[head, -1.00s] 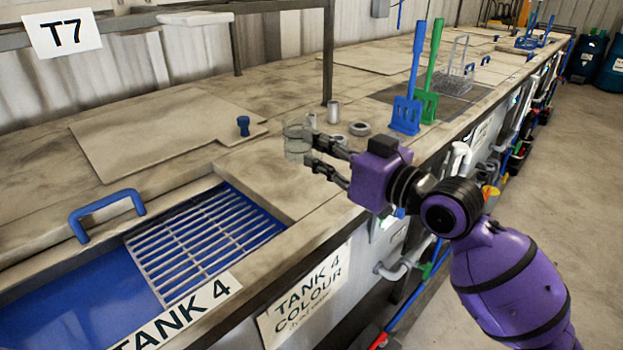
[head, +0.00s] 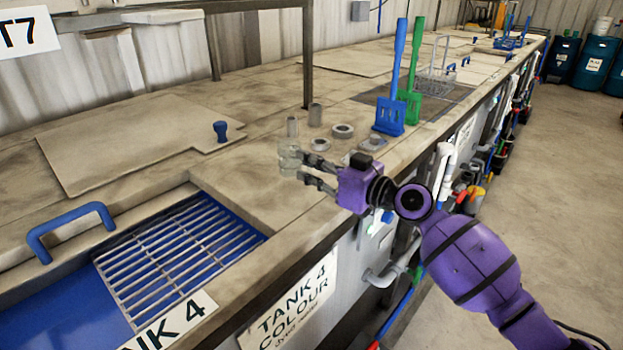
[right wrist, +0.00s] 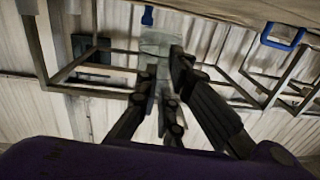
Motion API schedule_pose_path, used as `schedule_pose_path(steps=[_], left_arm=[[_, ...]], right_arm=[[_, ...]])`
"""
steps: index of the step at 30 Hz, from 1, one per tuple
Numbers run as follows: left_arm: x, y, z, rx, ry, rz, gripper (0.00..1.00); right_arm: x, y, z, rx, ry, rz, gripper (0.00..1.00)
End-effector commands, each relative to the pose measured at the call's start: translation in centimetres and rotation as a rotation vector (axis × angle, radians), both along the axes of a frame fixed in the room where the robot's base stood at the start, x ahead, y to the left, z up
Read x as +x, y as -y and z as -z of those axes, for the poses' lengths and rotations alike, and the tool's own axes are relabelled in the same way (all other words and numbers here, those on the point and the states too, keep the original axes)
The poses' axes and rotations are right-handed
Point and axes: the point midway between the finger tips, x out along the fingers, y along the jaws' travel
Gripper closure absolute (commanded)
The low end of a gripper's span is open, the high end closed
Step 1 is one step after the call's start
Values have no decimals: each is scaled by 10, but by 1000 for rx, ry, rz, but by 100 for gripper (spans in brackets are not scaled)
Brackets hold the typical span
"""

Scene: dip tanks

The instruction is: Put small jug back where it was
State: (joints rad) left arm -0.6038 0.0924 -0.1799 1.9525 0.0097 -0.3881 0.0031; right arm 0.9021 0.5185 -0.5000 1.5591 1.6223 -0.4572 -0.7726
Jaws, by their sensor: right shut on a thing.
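The small jug (head: 290,157) is a clear, see-through vessel at the tips of my right gripper (head: 297,167). My right gripper is shut on it, its fingers pointing left over the bench top near the front edge. In the right wrist view the jug (right wrist: 160,42) shows as a pale glassy shape between the fingertips (right wrist: 163,68). I cannot tell whether its base touches the bench. My left gripper is not in view.
Two metal cylinders (head: 315,114) and ring-shaped pieces (head: 342,131) stand just behind and right of the jug. A blue paddle (head: 391,115) and green paddle (head: 411,105) stand farther right. The open tank with a grate (head: 185,255) is at front left. A flat lid (head: 120,155) lies behind.

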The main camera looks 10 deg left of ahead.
Motion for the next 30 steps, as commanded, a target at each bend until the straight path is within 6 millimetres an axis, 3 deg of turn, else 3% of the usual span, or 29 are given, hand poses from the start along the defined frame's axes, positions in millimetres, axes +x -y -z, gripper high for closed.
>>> schedule_pose_path(steps=[4,9,23,24,28,30], left_arm=[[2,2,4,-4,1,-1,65],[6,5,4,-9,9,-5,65],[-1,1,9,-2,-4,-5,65],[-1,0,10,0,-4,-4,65],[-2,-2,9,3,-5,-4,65],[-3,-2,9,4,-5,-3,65]], right_arm=[[10,0,12,1,0,1,100],[9,0,36,1,0,0,100],[9,0,44,1,2,-1,100],[9,0,45,0,1,0,92],[9,0,43,-1,3,-1,75],[9,0,43,-1,3,-1,74]])
